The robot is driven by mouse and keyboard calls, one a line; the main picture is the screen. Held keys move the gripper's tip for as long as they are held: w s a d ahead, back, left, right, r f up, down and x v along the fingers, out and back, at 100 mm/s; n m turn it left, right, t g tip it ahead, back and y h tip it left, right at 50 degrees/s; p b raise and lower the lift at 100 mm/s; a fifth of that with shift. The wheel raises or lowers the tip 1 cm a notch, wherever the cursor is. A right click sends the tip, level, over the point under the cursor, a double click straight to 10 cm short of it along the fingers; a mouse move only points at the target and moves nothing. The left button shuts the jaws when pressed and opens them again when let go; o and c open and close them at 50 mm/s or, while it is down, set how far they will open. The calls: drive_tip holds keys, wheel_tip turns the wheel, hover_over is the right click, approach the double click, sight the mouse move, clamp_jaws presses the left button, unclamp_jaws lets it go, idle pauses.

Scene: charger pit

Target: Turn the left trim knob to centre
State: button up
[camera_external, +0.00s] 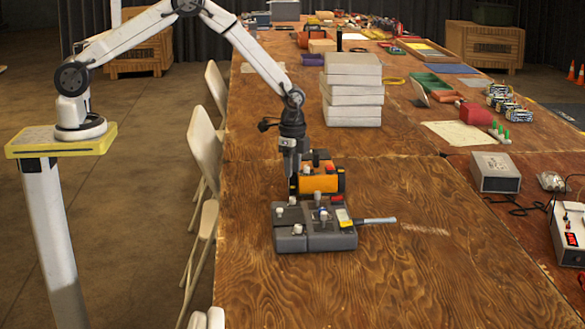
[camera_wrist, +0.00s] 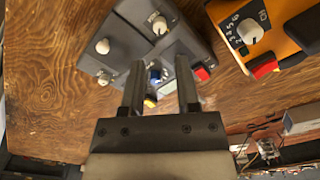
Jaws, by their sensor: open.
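A dark grey control box (camera_external: 315,241) lies on the wooden table; it also shows in the wrist view (camera_wrist: 130,20). White knobs stand on it: one (camera_wrist: 158,24) with a dark pointer mark, and two others (camera_wrist: 102,46) (camera_wrist: 104,79) along its left part. I cannot tell which of them is the left trim knob, nor its exact setting. A small blue and silver piece (camera_wrist: 155,75) shows between my fingers, with a red button (camera_wrist: 202,73) to its right. My gripper (camera_external: 291,172) points down above the box's far side. In the wrist view my gripper (camera_wrist: 160,65) is open, holding nothing visible.
An orange device (camera_external: 318,184) with a white dial and a red button stands just behind the box. An antenna-like rod (camera_external: 378,221) sticks out to the box's right. A stack of pale boxes (camera_external: 353,88) stands farther back. The table in front is clear.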

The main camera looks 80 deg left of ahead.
sight(293, 198)
drive_tip(key=shift+f, duration=0.1)
drive_tip(key=shift+f, duration=3.8)
drive_tip(key=shift+c, duration=0.2)
clamp_jaws()
